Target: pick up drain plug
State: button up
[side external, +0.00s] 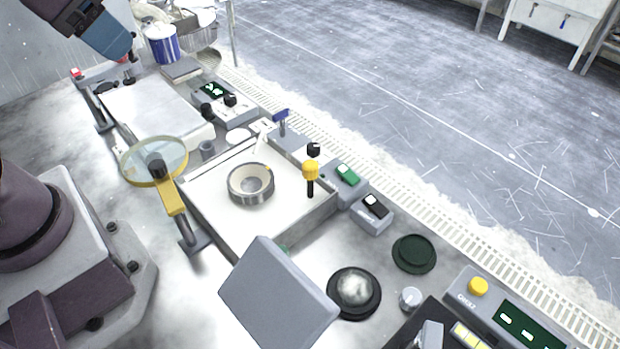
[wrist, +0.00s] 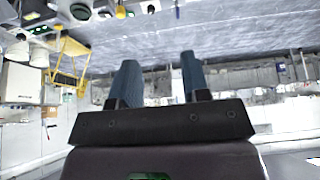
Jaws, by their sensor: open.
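I cannot tell for sure which object is the drain plug. A dark green round disc (side external: 414,253) lies flat on the bench at the lower right, and a black round piece with a shiny metal dome (side external: 354,290) sits left of it. My gripper (wrist: 159,75) shows two blue fingers, apart, with nothing between them in the wrist view. In the side view my gripper (side external: 118,45) is raised at the upper left, far from both round pieces.
A white square basin (side external: 215,207) holds a metal ring (side external: 250,185). A yellow-framed magnifier (side external: 155,160) stands left of it and a tilted grey panel (side external: 278,295) in front. Control boxes (side external: 347,175) line the bench's far edge. A blue pot (side external: 162,45) stands near my gripper.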

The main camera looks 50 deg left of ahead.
jog(key=shift+o, duration=1.3)
